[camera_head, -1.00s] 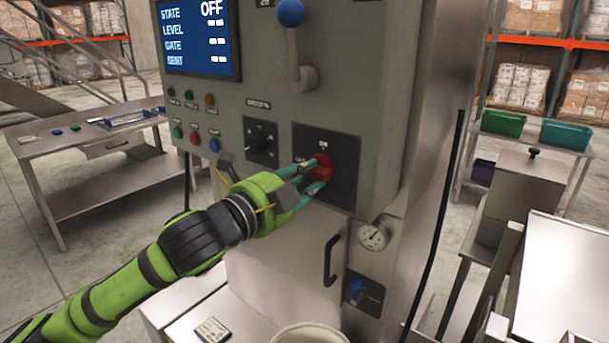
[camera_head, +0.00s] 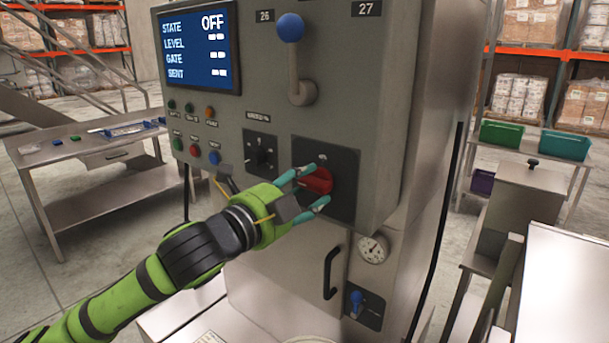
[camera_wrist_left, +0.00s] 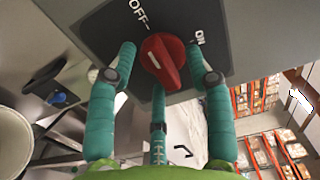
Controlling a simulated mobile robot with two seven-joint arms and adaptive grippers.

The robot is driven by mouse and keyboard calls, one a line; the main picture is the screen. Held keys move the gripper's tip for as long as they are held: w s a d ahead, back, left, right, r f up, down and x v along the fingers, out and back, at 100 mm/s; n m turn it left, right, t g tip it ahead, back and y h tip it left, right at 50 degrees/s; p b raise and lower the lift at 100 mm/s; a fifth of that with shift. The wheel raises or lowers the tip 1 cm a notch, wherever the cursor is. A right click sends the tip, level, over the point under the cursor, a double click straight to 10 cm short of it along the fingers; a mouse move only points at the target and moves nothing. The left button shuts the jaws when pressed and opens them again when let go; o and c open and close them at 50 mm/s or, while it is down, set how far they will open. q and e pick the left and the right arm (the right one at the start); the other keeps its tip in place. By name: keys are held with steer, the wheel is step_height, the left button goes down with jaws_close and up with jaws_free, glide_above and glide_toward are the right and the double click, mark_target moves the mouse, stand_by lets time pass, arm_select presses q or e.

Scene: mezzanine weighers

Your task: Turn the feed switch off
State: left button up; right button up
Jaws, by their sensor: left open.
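The feed switch, a red rotary knob (camera_head: 318,180), sits on a dark square plate (camera_head: 345,190) on the grey control cabinet. In the left wrist view the red knob (camera_wrist_left: 163,60) has OFF printed at its upper left and ON at its right. Its raised bar runs from near the OFF tick down to the lower right. My left gripper (camera_head: 307,191) is open in front of the knob, with its teal fingers spread around it and seemingly clear of it. The display (camera_head: 198,45) reads STATE OFF. My right gripper is not in view.
A blue-knobbed lever (camera_head: 290,28) is above the switch, and a black dial (camera_head: 261,152) is to its left. Several small buttons are further left. A door handle (camera_head: 331,272), gauge (camera_head: 373,248) and blue valve (camera_head: 356,300) are below. A steel table (camera_head: 90,180) stands at left.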

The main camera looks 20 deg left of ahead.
arm_select(q)
steer(key=shift+o, duration=1)
steer(key=r, duration=0.3)
steer(key=a+r, duration=0.1)
steer(key=r, duration=0.5)
steer(key=shift+w+a+r, duration=0.1)
steer(key=shift+w+a, duration=0.1)
steer(key=shift+d+r, duration=0.3)
steer(key=shift+r, duration=0.2)
steer(key=f, duration=0.2)
steer(key=f+g+y, duration=0.1)
steer(key=f, duration=0.2)
steer(key=w+f+g, duration=0.1)
steer(key=f, duration=0.1)
steer(key=shift+f+y, duration=0.3)
steer(key=shift+f, duration=0.05)
steer(key=shift+s+d+r, duration=0.1)
steer(key=shift+s, duration=0.1)
steer(key=shift+c, duration=1)
steer(key=shift+s+f, duration=0.2)
steer(key=shift+s, duration=0.3)
steer(key=f+v, duration=0.1)
steer(key=v, duration=0.6)
steer(key=shift+f, duration=0.35)
